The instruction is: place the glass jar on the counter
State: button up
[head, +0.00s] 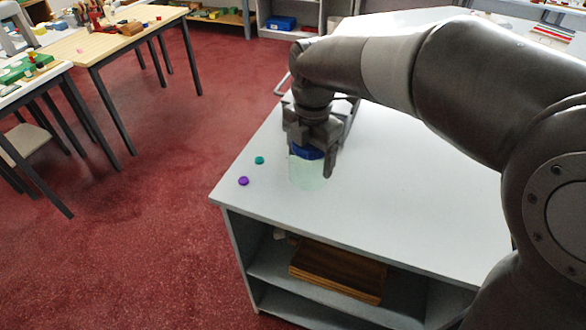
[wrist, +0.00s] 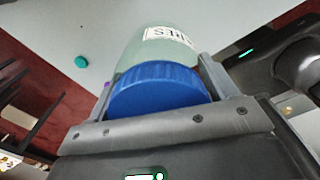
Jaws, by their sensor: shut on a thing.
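The glass jar (head: 308,175) is pale green and see-through, with a blue lid. In the head view it is upright at the left part of the white counter (head: 400,190); I cannot tell whether its base touches the top. My gripper (head: 313,152) is above it, pointing down, with its fingers shut on the blue lid. In the wrist view the ridged blue lid (wrist: 158,92) sits between the two fingers (wrist: 157,95), and a white label with dark letters (wrist: 172,36) shows on the jar.
A teal disc (head: 259,160) and a purple disc (head: 243,181) lie on the counter left of the jar. A grey tray-like thing (head: 350,118) is behind my gripper. Brown boards (head: 338,272) lie on the shelf below. The counter right of the jar is clear.

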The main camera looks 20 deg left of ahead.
jog(key=shift+s+a+f, duration=0.1)
jog(key=shift+a+f, duration=0.65)
jog(key=shift+f, duration=0.35)
jog(key=shift+s+a+f, duration=0.15)
jog(key=shift+a+f, duration=0.55)
jog(key=shift+f, duration=0.4)
jog(key=shift+s+a+f, duration=0.1)
jog(key=shift+a+f, duration=0.65)
jog(key=shift+f, duration=0.35)
jog(key=shift+f, duration=0.1)
jog(key=o, duration=1.2)
notch_tip(320, 180, up, 12)
